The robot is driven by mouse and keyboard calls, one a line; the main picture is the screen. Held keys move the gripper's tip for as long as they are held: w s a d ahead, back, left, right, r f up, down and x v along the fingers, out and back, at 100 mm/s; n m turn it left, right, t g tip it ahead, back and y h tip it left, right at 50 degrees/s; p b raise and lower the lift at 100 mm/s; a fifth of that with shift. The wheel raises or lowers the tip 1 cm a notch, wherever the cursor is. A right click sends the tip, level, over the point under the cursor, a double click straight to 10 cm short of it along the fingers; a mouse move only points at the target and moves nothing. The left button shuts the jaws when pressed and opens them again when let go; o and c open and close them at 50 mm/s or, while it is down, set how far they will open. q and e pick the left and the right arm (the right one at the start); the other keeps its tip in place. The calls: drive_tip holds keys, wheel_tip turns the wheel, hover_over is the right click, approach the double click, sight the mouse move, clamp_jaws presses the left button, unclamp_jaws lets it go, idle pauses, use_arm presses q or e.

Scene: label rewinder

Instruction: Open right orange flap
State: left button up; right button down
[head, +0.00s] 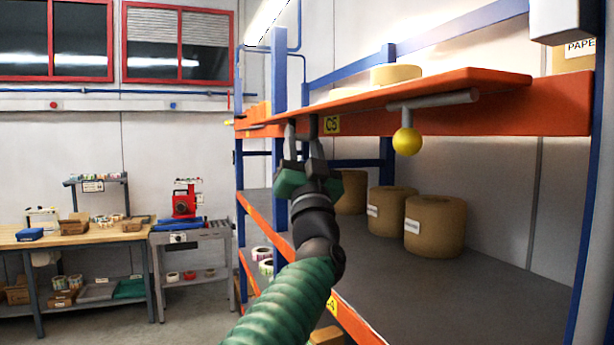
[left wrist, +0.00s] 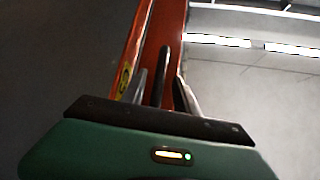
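A long orange panel (head: 440,84), which looks like the flap, lies along the top of the orange shelf beam (head: 550,105). A grey bar with a yellow ball (head: 407,142) hangs below it. My left gripper (head: 302,130) is raised to the beam's underside, left of the yellow ball and beside a C5 label (head: 332,124). In the left wrist view, the fingers of my left gripper (left wrist: 160,92) are apart, with a dark rod (left wrist: 161,75) between them in front of the orange surface (left wrist: 165,30). I cannot tell whether they touch it. My right gripper is out of view.
Large brown rolls (head: 435,225) stand on the grey shelf (head: 420,290) below, right of my left arm. A blue upright (head: 279,110) stands close left of the gripper. A workbench (head: 75,236) and a red machine (head: 184,203) are far left, with open floor before them.

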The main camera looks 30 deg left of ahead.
use_arm(q)
drive_tip(key=b+v, duration=0.5)
drive_tip(key=v, duration=1)
drive_tip(key=shift+d+f, duration=0.2)
drive_tip(key=shift+s, duration=0.1)
